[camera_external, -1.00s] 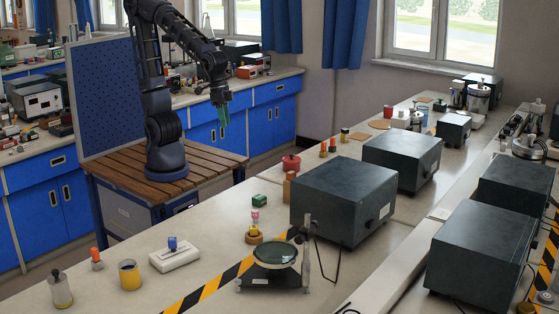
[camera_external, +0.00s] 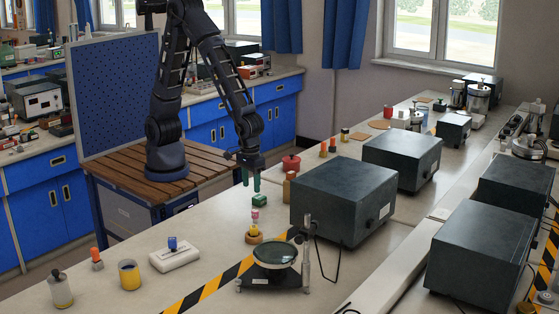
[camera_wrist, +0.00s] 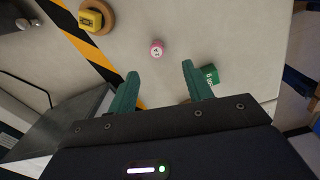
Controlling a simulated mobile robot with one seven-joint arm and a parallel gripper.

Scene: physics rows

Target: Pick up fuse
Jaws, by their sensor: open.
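No object is plainly marked as the fuse, and I cannot tell which small part it is. A small pink cylinder with dark marks and a pale top (camera_wrist: 157,48) stands on the bench; it also shows in the external view (camera_external: 255,215). A green block with white lettering (camera_wrist: 210,76) lies close by, also in the external view (camera_external: 260,201). A yellow block (camera_wrist: 91,20) rests on a round wooden base (camera_wrist: 110,9). My gripper (camera_wrist: 159,69) points down above the bench with its green fingers apart and empty. The pink cylinder appears beyond the fingertips, the green block beside the right finger.
A large dark box (camera_external: 343,200) stands right of the small parts.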

